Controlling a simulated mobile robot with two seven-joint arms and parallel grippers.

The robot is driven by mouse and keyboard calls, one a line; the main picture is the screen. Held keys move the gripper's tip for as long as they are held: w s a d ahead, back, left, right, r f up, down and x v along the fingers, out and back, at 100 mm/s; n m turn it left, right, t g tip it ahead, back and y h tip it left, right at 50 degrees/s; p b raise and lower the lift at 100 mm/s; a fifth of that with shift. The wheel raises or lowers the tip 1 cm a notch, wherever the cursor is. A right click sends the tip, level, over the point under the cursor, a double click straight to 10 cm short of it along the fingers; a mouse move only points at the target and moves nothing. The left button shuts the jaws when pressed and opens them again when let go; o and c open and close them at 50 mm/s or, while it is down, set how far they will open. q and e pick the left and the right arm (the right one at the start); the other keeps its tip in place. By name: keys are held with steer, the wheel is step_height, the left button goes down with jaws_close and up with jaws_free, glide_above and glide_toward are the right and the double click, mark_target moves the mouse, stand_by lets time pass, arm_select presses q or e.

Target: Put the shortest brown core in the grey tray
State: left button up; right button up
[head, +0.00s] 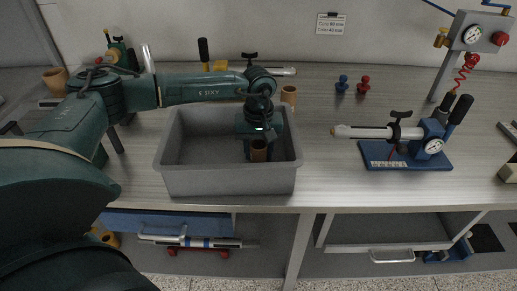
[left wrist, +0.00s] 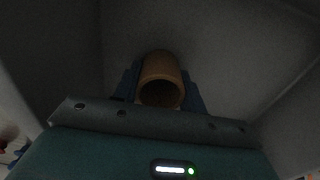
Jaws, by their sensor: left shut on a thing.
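The grey tray (head: 185,180) stands on the bench in front of me. My left gripper (head: 259,150) reaches down inside the tray's right part and is shut on a short brown core (head: 259,154). The core is upright, between the fingers. In the left wrist view the core (left wrist: 161,82) shows its open end between the two fingers, with the tray's grey inside around it. I cannot tell whether the core touches the tray floor. Another brown core (head: 289,95) stands behind the tray, and one more (head: 55,80) stands at the far left. My right gripper is not in view.
A blue-based fixture (head: 405,160) with a gauge and a pale rod stands right of the tray. A red peg (head: 364,84) and a blue peg (head: 342,83) stand at the back. A gauge post (head: 470,40) is at the far right. Bench between tray and fixture is clear.

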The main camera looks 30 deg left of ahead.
arm_select(q)
steer(key=o, duration=1)
steer(key=shift+f, duration=0.1)
steer(key=shift+c, duration=0.2)
step_height(320, 180, up, 12)
steer(key=shift+r+b, duration=0.2)
steer(key=shift+b, duration=0.2)
